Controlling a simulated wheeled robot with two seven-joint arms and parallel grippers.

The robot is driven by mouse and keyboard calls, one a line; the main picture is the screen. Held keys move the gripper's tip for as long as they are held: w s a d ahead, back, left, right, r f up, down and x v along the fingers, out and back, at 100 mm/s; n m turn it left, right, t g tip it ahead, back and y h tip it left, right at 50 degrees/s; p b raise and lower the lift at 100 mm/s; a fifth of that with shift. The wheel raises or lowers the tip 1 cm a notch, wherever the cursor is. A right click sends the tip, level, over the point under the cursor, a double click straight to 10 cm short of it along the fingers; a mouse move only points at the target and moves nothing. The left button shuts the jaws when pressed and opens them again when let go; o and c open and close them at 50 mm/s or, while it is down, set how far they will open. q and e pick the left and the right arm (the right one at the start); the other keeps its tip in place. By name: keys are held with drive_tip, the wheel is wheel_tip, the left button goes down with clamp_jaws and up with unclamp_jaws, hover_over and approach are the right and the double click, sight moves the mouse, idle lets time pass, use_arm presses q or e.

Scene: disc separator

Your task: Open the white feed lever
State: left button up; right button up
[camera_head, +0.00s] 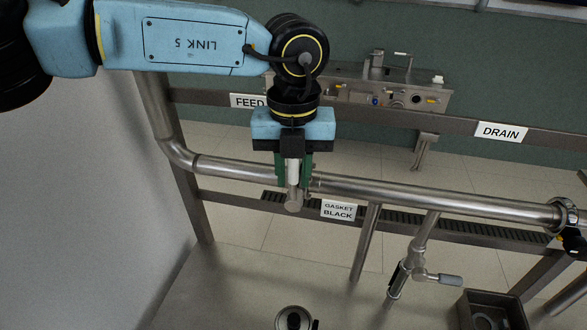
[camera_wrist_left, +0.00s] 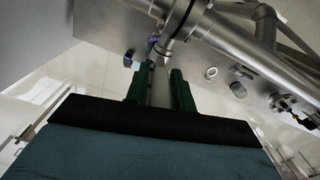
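The white feed lever (camera_head: 293,172) stands upright against the steel feed pipe in the head view, with a round metal end (camera_head: 293,203) below it. My left gripper (camera_head: 294,180) comes from above with its green fingers on both sides of the lever. In the left wrist view the pale lever (camera_wrist_left: 160,88) fills the gap between the fingers (camera_wrist_left: 161,92), which look closed on it. The gripper body hides the lever's upper end. The FEED sign (camera_head: 247,101) is just left of my wrist. My right gripper is not in view.
A long steel pipe (camera_head: 420,193) runs across behind the lever. A DRAIN sign (camera_head: 500,132) hangs at the right, and a GASKET BLACK sign (camera_head: 338,210) is below the pipe. A grey-handled valve (camera_head: 435,279) and a metal bin (camera_head: 490,312) are at lower right.

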sight(299, 200)
use_arm(q)
clamp_jaws()
drive_tip(key=y+b, duration=0.1)
drive_tip(key=d+y+b, duration=0.2)
drive_tip(key=shift+s+d+f+t, duration=0.15)
drive_tip(key=shift+s+f+t, duration=0.1)
drive_tip(key=shift+t, duration=0.15)
drive_tip(key=shift+s+d+f+t+y+b, duration=0.1)
drive_tip(key=shift+d+f+t+y+b, duration=0.1)
drive_tip(key=shift+d+y+b, duration=0.6)
drive_tip(key=shift+s+d+f+t+y+b, duration=0.1)
drive_tip(key=shift+d+f+y+b, duration=0.25)
drive_tip(key=shift+y, duration=0.75)
drive_tip(key=shift+a+r, duration=0.1)
drive_tip(key=shift+r, duration=0.05)
drive_tip(key=shift+o, duration=2.1)
unclamp_jaws()
